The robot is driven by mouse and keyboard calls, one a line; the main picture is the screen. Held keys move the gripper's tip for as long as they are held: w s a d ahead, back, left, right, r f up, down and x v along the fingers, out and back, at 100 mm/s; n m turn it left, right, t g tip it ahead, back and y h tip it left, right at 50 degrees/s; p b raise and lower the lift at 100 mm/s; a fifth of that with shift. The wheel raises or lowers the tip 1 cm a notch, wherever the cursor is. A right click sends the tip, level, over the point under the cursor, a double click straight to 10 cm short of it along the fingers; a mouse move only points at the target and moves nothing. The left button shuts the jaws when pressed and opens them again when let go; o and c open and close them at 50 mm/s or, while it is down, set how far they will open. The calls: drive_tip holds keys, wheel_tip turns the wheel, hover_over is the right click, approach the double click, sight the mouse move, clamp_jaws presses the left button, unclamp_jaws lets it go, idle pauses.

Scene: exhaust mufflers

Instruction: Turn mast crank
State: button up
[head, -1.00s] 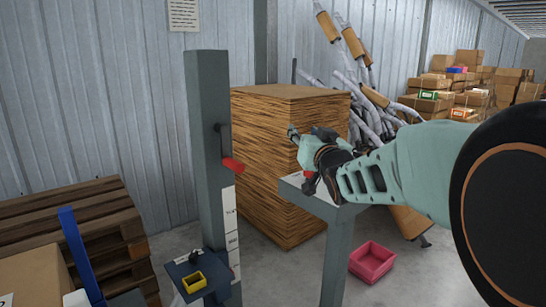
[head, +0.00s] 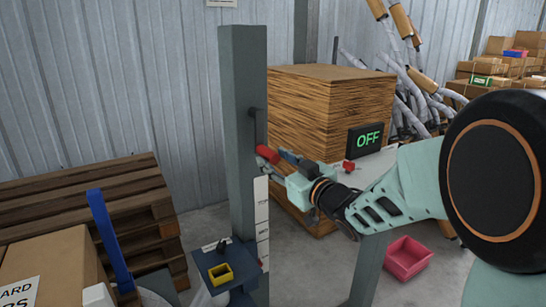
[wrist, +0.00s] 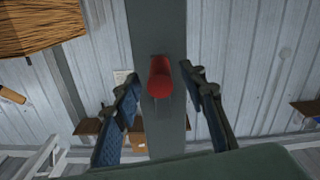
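The mast (head: 243,140) is a grey upright post left of centre in the head view. Its crank has a red handle (head: 267,154) on a dark arm, on the post's right side. In the wrist view the red handle (wrist: 159,80) lies in front of the grey mast (wrist: 158,25). My gripper (head: 282,163) is close to the handle, on its right in the head view. In the wrist view my gripper (wrist: 160,83) is open, with one blue-padded finger on each side of the handle and clear gaps between. The fingers do not touch the handle.
A grey table (head: 370,265) with a black OFF display (head: 366,139) stands right, below my arm. A pink bin (head: 407,259) is on the floor.

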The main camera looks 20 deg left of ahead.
sight(264, 135)
drive_tip(key=shift+x, duration=1.5)
drive_tip(key=shift+c, duration=0.2)
clamp_jaws()
